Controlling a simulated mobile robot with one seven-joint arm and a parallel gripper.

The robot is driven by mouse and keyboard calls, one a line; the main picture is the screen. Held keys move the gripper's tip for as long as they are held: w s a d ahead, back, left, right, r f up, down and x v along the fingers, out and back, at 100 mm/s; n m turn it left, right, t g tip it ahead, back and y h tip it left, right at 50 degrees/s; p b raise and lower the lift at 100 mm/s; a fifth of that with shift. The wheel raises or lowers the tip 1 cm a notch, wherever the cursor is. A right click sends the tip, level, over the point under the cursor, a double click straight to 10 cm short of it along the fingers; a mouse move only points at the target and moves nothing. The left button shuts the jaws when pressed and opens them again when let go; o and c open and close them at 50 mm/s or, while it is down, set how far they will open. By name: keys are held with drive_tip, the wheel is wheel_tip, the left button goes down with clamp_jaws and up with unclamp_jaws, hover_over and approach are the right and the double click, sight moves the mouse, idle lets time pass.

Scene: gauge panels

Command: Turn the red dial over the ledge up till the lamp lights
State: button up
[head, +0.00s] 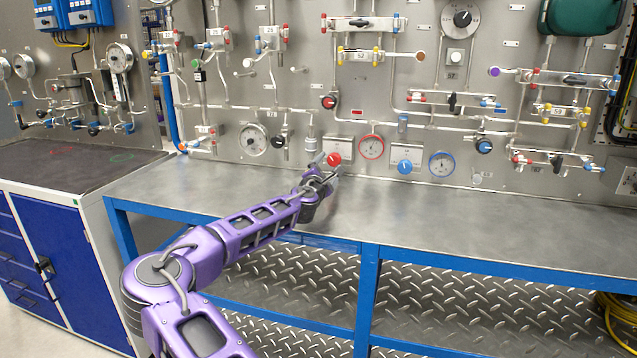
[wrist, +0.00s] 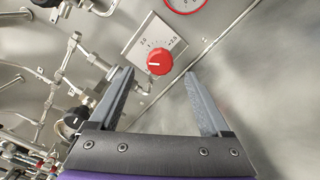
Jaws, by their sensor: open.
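The red dial (head: 334,159) sits on a pale plate low on the steel panel, just above the grey bench top (head: 450,205). In the wrist view the red dial (wrist: 160,61) has a white mark pointing left and a printed scale on the plate beside it. My gripper (head: 326,170) is at the dial; in the wrist view my gripper (wrist: 159,76) has its two fingers apart, with the dial just beyond and between the tips. I see no clear contact. I cannot make out which part is the lamp or whether one is lit.
A red-rimmed gauge (head: 371,146) is right of the dial, then a blue dial (head: 404,166) and a blue-rimmed gauge (head: 442,164). A black valve knob (head: 279,141) and pipes are close on the left. The bench top is clear.

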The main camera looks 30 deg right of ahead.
drive_tip(key=v, duration=1)
